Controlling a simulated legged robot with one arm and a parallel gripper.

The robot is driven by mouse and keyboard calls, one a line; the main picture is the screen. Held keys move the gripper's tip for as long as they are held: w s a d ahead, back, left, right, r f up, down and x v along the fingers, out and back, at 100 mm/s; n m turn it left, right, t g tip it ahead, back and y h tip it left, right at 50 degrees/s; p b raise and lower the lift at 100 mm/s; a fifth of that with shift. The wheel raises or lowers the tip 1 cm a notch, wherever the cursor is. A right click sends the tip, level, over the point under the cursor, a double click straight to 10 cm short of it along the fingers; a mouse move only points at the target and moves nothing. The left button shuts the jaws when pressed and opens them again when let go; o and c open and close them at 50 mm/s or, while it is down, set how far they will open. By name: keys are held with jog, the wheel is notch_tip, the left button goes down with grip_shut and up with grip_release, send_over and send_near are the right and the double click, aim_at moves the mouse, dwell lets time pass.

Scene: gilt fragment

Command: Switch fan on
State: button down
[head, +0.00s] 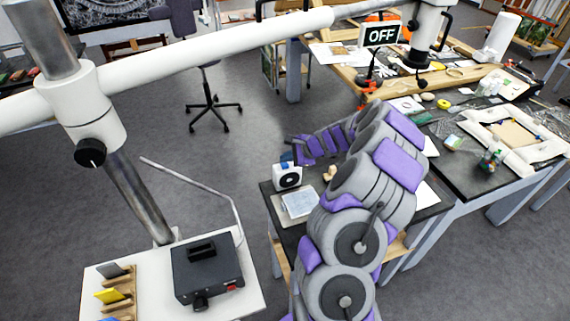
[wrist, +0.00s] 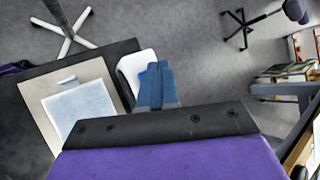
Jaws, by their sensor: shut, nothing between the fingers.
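The fan appears to be the small white box with a round dark front (head: 288,177), standing at the far left corner of the dark table. In the wrist view its white casing (wrist: 128,68) shows beside and partly behind my blue fingers. My gripper (head: 287,158) reaches in from the right, with its fingertips at or just above the top of the fan. In the wrist view my gripper (wrist: 158,70) has its two blue fingers together, with nothing between them. I cannot tell whether they touch the fan. No switch on it is clearly visible.
A tray with a pale blue sheet (head: 299,204) lies in front of the fan, also seen in the wrist view (wrist: 83,112). A black sign reading OFF (head: 381,35) stands behind. A black box (head: 207,268) sits on a white stand at left. Cluttered benches fill the right.

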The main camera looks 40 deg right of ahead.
aim_at(287, 165)
notch_tip(287, 165, up, 6)
jog(key=p, duration=0.5)
jog(key=shift+a, duration=0.1)
dwell(0.4)
jog(key=s+a+r+n+g+y, duration=0.1)
jog(key=s+a+r+n, duration=0.15)
jog(key=a, duration=0.45)
jog(key=s+a+r+n+g+y+b, duration=0.1)
jog(key=a+r+n, duration=0.3)
jog(key=a, duration=0.3)
jog(key=s+a+r+n+g+y, duration=0.1)
jog(key=a+r+n+g, duration=0.2)
jog(key=a, duration=0.5)
jog(key=s+a+r+n+g+h+b, duration=0.1)
jog(key=s+a+r+n, duration=0.15)
jog(key=s+a, duration=0.3)
jog(key=s+a+r+n+g+h+b, duration=0.1)
jog(key=s+a+n, duration=0.25)
jog(key=s, duration=0.35)
jog(key=s+d+f+n+g+h, duration=0.1)
jog(key=s+n+h, duration=0.1)
jog(key=s, duration=0.9)
jog(key=s+d+n+g+h+b, duration=0.1)
jog(key=s+n+g+h, duration=0.1)
jog(key=s, duration=1)
jog(key=shift+s+d+f+n+h, duration=0.3)
jog(key=shift+n+h, duration=0.3)
jog(key=shift+n, duration=0.45)
